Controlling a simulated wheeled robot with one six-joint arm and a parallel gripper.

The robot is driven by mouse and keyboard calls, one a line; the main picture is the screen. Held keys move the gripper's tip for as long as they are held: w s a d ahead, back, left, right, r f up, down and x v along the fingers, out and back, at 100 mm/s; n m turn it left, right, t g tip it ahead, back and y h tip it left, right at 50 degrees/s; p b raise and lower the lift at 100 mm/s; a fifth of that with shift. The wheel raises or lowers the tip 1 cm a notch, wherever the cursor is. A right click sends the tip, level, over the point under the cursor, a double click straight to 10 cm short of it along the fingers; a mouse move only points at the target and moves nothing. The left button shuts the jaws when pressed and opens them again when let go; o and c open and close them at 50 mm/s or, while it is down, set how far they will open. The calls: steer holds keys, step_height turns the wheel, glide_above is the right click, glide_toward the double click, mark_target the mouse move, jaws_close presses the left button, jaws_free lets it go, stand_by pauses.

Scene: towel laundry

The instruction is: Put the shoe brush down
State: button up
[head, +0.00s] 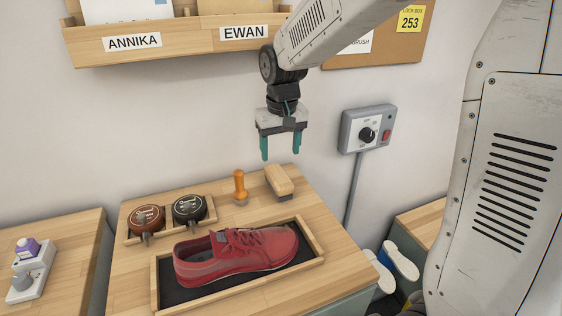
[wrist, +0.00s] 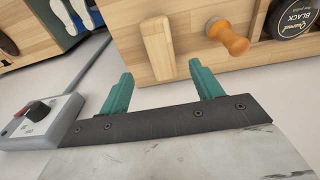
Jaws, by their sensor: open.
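The shoe brush (head: 280,182), a light wooden block with dark bristles beneath, rests on the wooden table (head: 130,285) near its back right corner. It also shows in the wrist view (wrist: 158,50), at the edge of the tabletop. My gripper (head: 280,155) is open and empty above the brush and clear of it. In the wrist view its two green fingers (wrist: 157,80) stand apart, with the brush seen beyond the gap between them.
An orange-handled tool (head: 239,187) stands left of the brush. Two polish tins (head: 188,208) sit in a wooden holder. A red shoe (head: 235,252) lies in a dark-lined tray (head: 318,257) in front. A wall control box (head: 367,130) is to the right.

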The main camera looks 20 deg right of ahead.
steer(key=s+d+r, duration=0.1)
steer(key=s+r, duration=0.1)
steer(key=s, duration=1.2)
steer(key=s+d+r, duration=0.2)
steer(key=s+r, duration=0.1)
steer(key=s, duration=1.2)
steer(key=shift+s, duration=0.25)
steer(key=shift+o, duration=0.4)
steer(key=shift+d, duration=0.15)
